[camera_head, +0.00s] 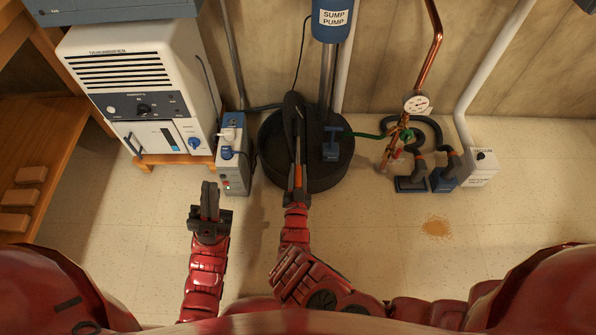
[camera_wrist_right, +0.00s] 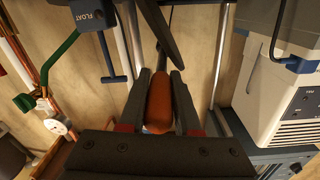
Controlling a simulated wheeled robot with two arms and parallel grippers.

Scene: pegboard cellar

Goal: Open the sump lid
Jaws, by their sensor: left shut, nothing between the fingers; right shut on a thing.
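The sump (camera_head: 325,178) is a round black basin on the floor by the back wall. A narrow dark piece (camera_head: 292,108), probably the lid seen nearly edge-on, stands up over its middle; it also shows at the top of the right wrist view (camera_wrist_right: 160,25). My right gripper (camera_head: 297,192) is shut on an orange handle (camera_wrist_right: 159,103) that lines up with this dark piece. Whether the basin's inside is exposed is too dark to tell. My left gripper (camera_head: 210,197) is shut and empty, left of the sump, above the floor.
A blue float piece (camera_head: 332,145) sits at the sump's right, below the sump pump (camera_head: 333,20). A dehumidifier (camera_head: 140,75) and a small grey unit (camera_head: 233,165) stand left. Copper pipe with a gauge (camera_head: 417,103) and valves is right. The front floor is clear, with a brown stain (camera_head: 437,227).

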